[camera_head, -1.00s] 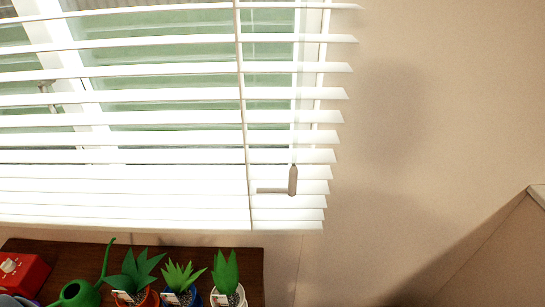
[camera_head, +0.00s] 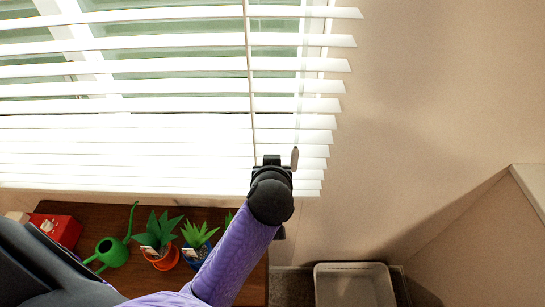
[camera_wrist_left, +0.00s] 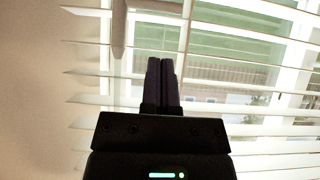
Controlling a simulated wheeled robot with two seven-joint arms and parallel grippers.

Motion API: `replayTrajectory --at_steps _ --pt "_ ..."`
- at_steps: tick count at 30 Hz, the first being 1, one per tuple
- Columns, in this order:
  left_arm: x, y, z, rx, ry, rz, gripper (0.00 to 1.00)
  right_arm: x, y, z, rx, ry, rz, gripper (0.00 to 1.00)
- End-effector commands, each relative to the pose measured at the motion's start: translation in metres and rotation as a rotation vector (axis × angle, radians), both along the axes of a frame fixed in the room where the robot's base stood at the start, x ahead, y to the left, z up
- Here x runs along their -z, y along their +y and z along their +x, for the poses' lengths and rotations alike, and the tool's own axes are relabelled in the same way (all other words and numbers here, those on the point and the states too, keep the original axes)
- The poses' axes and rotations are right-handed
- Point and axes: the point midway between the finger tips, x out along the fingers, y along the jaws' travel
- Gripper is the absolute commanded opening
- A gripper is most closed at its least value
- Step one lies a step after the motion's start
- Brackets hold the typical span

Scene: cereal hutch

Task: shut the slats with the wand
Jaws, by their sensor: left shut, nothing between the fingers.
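The white blind (camera_head: 180,75) hangs over the window, its slats tilted open with gaps showing green outside, wider near the top. The grey-brown wand handle (camera_head: 295,158) hangs upright near the blind's right edge. My left gripper (camera_head: 271,160) is just left of the handle in the head view, in front of the lower slats. Its fingers (camera_wrist_left: 162,64) are shut and empty in the left wrist view, with the handle (camera_wrist_left: 118,28) to their left, apart in the picture. My right gripper is out of view.
A brown table (camera_head: 95,215) below the blind holds a red box (camera_head: 62,229), a green watering can (camera_head: 112,252) and potted plants (camera_head: 158,232). A pale bin (camera_head: 355,285) stands at lower right. The wall right of the blind is clear.

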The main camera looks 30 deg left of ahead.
Motion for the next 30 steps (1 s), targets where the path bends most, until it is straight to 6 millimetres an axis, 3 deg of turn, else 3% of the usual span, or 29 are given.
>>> replayTrajectory --at_steps 9,15,30 --pt "0.038 0.022 0.044 0.001 0.003 0.004 0.00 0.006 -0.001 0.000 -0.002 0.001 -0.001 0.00" --pt "0.053 0.031 0.062 0.001 0.001 0.000 0.00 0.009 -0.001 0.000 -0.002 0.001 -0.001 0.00" --pt "0.055 0.033 0.065 0.002 0.001 0.000 0.00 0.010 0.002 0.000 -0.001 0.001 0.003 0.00"
